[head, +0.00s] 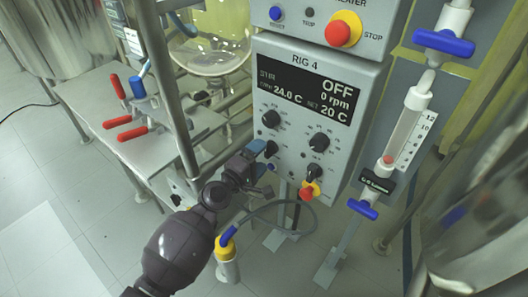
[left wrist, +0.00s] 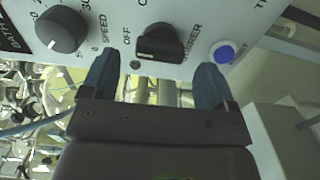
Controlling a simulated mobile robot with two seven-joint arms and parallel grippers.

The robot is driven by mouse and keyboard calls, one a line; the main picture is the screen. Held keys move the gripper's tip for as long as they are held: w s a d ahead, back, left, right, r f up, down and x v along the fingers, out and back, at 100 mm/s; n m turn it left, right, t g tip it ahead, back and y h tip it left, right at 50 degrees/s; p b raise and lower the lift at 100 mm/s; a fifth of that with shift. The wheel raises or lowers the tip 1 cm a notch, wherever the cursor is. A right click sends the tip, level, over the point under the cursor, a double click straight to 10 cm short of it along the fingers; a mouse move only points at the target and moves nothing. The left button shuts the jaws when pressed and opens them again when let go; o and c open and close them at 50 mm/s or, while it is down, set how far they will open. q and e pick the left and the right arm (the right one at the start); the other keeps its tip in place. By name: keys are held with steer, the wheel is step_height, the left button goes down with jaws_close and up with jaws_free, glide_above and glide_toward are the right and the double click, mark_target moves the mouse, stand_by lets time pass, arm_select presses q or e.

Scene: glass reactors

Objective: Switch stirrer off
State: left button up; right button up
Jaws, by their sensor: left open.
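The grey RIG 4 control panel (head: 292,150) has a black display (head: 305,92) reading STIR, OFF, 0 rpm, 24.0 C and SET 20 C. The black stirrer switch (head: 271,149) is at its lower left. In the left wrist view the switch (left wrist: 160,42) has OFF printed on one side and a partly hidden label ending in RRER on the other. My right gripper is not in view.
A speed knob (left wrist: 62,30) and a blue button (left wrist: 223,53) flank the switch. A red emergency stop (head: 306,190) sits lower right on the panel. A glass vessel (head: 210,50) and red-handled valves (head: 131,132) stand left; a flowmeter (head: 400,130) stands right.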

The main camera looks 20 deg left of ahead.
arm_select(q)
steer(key=v, duration=0.7)
steer(key=shift+s, duration=0.35)
steer(key=shift+a, duration=0.15)
